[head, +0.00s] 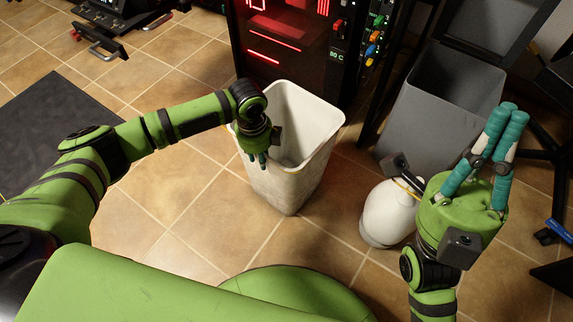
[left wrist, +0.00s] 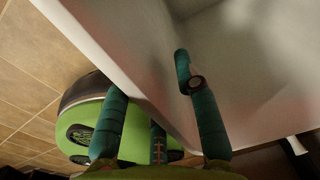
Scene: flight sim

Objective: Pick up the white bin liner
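The white bin liner (head: 285,188) is a tall, open-topped, tapered white container standing upright on the tiled floor, mid-picture in the head view. It also fills much of the left wrist view (left wrist: 115,45). My left gripper (head: 257,158) is at its left rim. In the left wrist view, the left gripper's teal fingers (left wrist: 160,95) straddle the wall, one inside and two outside, with a gap between them; firm contact cannot be seen. My right gripper (head: 490,135) is raised at the right, empty, its fingers extended and apart from the liner.
A grey bin (head: 440,105) stands open behind my right gripper. A white rounded canister (head: 388,213) is on the floor between the liner and my right arm. A dark panel with red lights (head: 285,45) stands behind the liner.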

